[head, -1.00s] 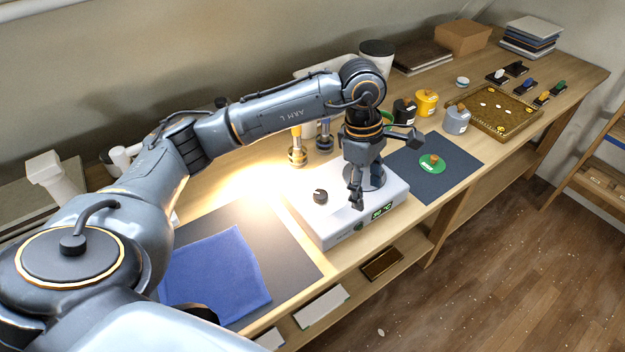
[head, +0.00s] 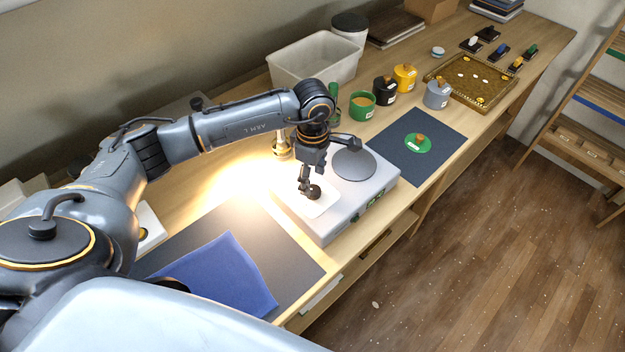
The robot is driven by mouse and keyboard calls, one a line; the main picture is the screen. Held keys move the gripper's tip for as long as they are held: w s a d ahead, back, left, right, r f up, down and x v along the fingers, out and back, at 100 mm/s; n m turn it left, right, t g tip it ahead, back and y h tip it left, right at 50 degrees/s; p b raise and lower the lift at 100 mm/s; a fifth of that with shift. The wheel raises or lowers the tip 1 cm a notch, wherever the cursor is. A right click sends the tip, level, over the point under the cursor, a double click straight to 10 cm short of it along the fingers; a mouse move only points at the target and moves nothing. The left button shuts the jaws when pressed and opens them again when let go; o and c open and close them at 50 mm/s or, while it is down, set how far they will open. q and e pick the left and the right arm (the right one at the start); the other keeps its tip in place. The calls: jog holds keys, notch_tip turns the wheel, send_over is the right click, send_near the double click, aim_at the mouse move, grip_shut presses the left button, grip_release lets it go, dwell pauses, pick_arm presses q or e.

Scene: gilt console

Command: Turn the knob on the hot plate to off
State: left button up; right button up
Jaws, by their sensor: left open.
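The white hot plate (head: 378,184) stands on the wooden bench, with a round grey heating disc (head: 355,164) on its top. Its dark knob (head: 314,192) is on the top face, left of the disc, partly hidden by a finger. My left gripper (head: 329,169) is open and empty over the hot plate, with its fingers spread wide. One finger points down right beside the knob; I cannot tell whether they touch. The other finger reaches out over the disc. The green display on the front edge is too small to read. My right gripper is not in view.
A blue cloth (head: 222,275) lies on a dark mat left of the hot plate. A navy mat (head: 440,160) with a green lid (head: 418,143) lies to the right. Several canisters, a white bin (head: 316,60) and a brass tray (head: 470,82) stand behind.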

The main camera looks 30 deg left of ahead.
aim_at(313, 189)
pick_arm(q)
jog(key=shift+d+f+p, duration=0.1)
jog(key=shift+f+p, duration=0.25)
jog(key=shift+f, duration=1.55)
jog(key=c, duration=1.2)
